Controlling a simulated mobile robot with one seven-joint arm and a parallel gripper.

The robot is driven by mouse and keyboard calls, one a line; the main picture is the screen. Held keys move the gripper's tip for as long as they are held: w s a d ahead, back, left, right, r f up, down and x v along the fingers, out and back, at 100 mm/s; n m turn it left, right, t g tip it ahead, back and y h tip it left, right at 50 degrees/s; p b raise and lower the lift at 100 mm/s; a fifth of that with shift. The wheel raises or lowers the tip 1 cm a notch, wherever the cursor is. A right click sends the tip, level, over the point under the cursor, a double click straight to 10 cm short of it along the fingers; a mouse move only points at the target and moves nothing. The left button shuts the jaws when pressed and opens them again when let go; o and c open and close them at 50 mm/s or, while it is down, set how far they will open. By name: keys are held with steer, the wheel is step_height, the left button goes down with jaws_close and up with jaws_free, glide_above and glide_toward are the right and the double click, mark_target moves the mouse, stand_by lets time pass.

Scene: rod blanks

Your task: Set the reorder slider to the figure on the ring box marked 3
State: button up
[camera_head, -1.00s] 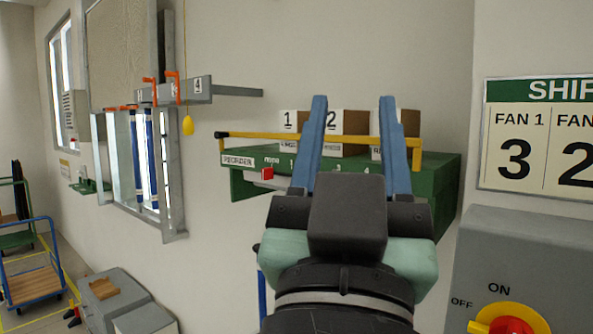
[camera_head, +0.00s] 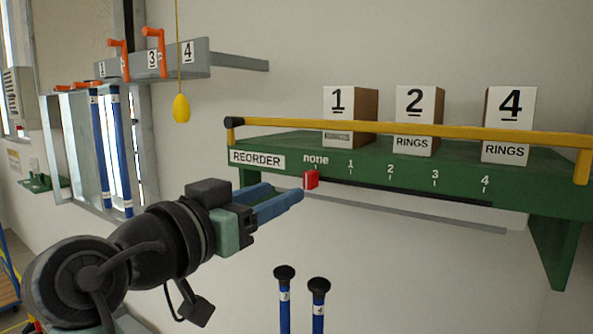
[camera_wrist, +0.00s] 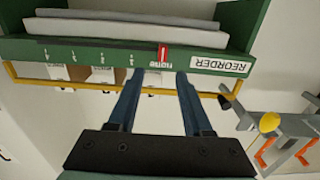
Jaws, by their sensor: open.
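The reorder slider is a red block (camera_head: 311,180) on the front of a green shelf (camera_head: 560,200); it stands at "none", left of marks 1 to 4. It also shows in the wrist view (camera_wrist: 163,52). My gripper (camera_head: 285,192) is open and empty, its blue fingers pointing at the slider from the left. In the wrist view the fingertips (camera_wrist: 158,74) are either side of the slider's line, seemingly short of it. Boxes on the shelf are marked 1 (camera_head: 338,101), 2 (camera_head: 414,103) and 4 (camera_head: 509,107); 2 and 4 read RINGS, box 1's lower label is unclear. I see no box marked 3.
A yellow rail (camera_head: 420,131) runs along the shelf front above the slider. A yellow pull (camera_head: 181,108) hangs at left, by a grey bar (camera_head: 190,62) with orange hooks. Two blue rods with black knobs (camera_head: 285,272) stand below the shelf. A grey strip lies under the slot.

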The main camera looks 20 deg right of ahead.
mark_target(306, 180)
steer(key=p+x, duration=0.3)
steer(key=x, duration=0.5)
steer(key=shift+w+d, duration=0.15)
steer(key=shift+w, duration=0.1)
steer(key=shift+w+d+f, duration=0.1)
steer(key=shift+w+f, duration=0.05)
steer(key=shift+w, duration=0.1)
jaws_close()
stand_by(0.8)
